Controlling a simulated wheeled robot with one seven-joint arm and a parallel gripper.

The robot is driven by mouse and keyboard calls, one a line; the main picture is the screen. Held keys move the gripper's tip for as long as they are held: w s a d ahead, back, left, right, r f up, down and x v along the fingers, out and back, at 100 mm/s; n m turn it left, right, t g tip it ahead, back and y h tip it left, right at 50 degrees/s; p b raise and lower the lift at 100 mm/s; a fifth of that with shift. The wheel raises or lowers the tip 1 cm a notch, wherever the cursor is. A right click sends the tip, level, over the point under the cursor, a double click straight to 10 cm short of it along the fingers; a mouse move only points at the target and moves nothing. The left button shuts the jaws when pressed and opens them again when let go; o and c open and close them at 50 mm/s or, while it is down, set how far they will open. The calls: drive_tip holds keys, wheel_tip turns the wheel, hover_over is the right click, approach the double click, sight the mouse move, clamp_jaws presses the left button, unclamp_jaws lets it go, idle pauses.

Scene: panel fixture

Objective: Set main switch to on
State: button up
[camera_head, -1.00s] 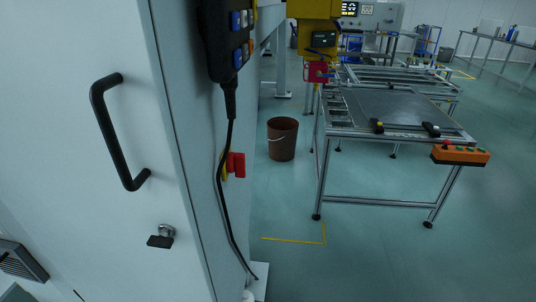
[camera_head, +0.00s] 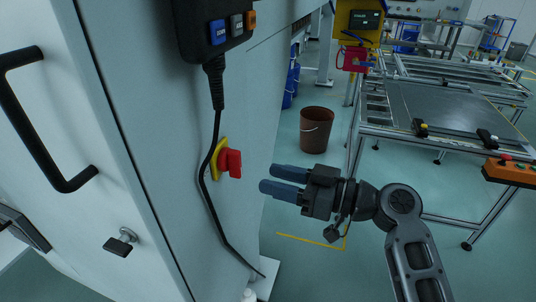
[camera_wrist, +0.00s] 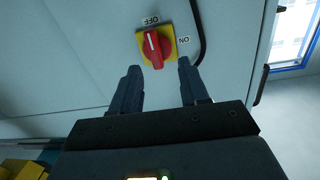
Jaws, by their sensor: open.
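The main switch is a red rotary knob (camera_head: 230,162) on a yellow plate (camera_head: 217,158), mounted on the side of the light grey cabinet. In the wrist view the red knob (camera_wrist: 155,48) shows a white line that points toward the OFF label (camera_wrist: 150,20); the ON label (camera_wrist: 184,40) is to its right. My gripper (camera_head: 276,181) is open and empty, to the right of the knob and slightly lower, apart from it. In the wrist view its two fingers (camera_wrist: 160,82) point toward the switch, one toward each side, with nothing between them.
A black cable (camera_head: 210,185) hangs from a button pendant (camera_head: 215,30) and runs close beside the switch plate. A black door handle (camera_head: 45,120) is on the left. A brown bucket (camera_head: 316,130) and metal-frame table (camera_head: 440,105) stand behind my arm.

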sight(240, 157)
drive_tip(key=shift+n+g+y, duration=0.4)
drive_tip(key=shift+n+g, duration=0.1)
drive_tip(key=shift+n, duration=0.3)
drive_tip(key=w+a, duration=0.1)
drive_tip(key=a, duration=0.1)
drive_tip(key=w+a+r+p, duration=0.1)
drive_tip(key=a, duration=0.1)
drive_tip(key=w+a+r, duration=0.1)
drive_tip(key=w+a, duration=0.1)
drive_tip(key=shift+a+r, duration=0.1)
drive_tip(key=shift+r, duration=0.05)
drive_tip(key=shift+c, duration=0.2)
clamp_jaws()
